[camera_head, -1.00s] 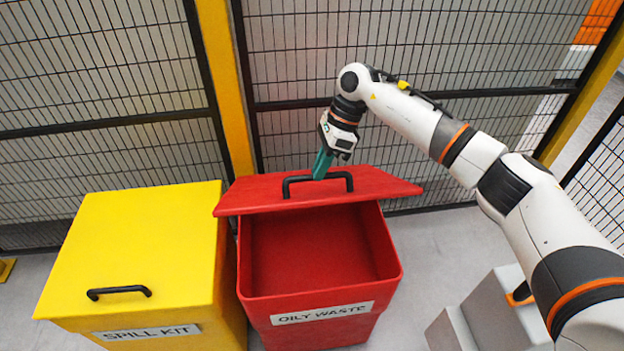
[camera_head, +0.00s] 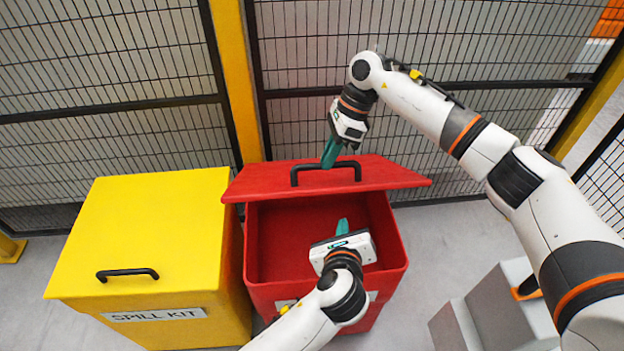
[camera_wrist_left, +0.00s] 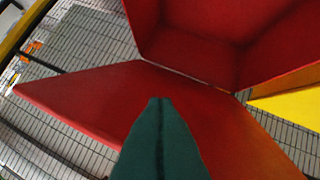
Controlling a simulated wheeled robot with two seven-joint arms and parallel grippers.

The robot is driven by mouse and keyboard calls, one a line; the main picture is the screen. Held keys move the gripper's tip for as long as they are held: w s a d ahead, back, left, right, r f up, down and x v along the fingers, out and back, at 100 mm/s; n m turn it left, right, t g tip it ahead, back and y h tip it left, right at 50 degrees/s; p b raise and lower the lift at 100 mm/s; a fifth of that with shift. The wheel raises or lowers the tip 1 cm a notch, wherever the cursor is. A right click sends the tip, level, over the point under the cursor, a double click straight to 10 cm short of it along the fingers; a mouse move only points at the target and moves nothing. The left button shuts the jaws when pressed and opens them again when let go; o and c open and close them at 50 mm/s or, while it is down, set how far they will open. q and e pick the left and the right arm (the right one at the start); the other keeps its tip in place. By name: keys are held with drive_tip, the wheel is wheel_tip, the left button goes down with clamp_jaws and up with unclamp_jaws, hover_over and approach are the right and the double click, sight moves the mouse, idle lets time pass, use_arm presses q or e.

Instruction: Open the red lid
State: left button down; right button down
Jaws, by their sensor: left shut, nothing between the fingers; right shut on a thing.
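The red lid (camera_head: 380,172) of the red bin (camera_head: 398,240) is raised and tilted, and the bin's mouth is open beneath it. My right gripper (camera_head: 329,160) is shut on the black lid handle (camera_head: 296,177) at the lid's top side. My left gripper (camera_head: 342,228) is shut and empty, over the bin's opening below the lid. In the left wrist view its teal fingers (camera_wrist_left: 160,105) are together in front of the lid (camera_wrist_left: 90,95), with the bin's red interior (camera_wrist_left: 195,35) above. Whether the fingertips touch the lid cannot be told.
A yellow spill kit bin (camera_head: 150,230) with a shut lid stands close on the left. A mesh fence (camera_head: 420,40) with a yellow post (camera_head: 236,80) runs behind. Grey blocks (camera_head: 490,305) stand at the lower right.

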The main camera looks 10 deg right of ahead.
sight(312, 188)
use_arm(q)
drive_tip(key=s+a+r+m+y, duration=0.1)
drive_tip(key=a+r+m+y, duration=0.3)
drive_tip(key=r, duration=0.6)
use_arm(e)
drive_tip(key=shift+w+d+f, duration=0.1)
drive_tip(key=shift+d+f, duration=0.05)
drive_tip(key=shift+f, duration=0.05)
use_arm(q)
drive_tip(key=shift+n+t+h, duration=0.3)
drive_tip(key=shift+n+h, duration=0.2)
drive_tip(key=shift+n, duration=0.2)
drive_tip(key=x, duration=0.3)
drive_tip(key=a+x, duration=0.1)
drive_tip(key=x, duration=0.5)
drive_tip(key=shift+w+a, duration=0.3)
drive_tip(key=shift+w, duration=0.1)
drive_tip(key=shift+w+r, duration=0.1)
drive_tip(key=shift+w+r, duration=0.75)
drive_tip(key=shift+r, duration=0.15)
use_arm(e)
drive_tip(key=c, duration=1.8)
unclamp_jaws()
use_arm(q)
drive_tip(key=shift+w+a+f, duration=0.1)
drive_tip(key=shift+f, duration=0.05)
use_arm(e)
drive_tip(key=o, duration=0.4)
drive_tip(key=shift+w, duration=0.1)
drive_tip(key=shift+r, duration=0.15)
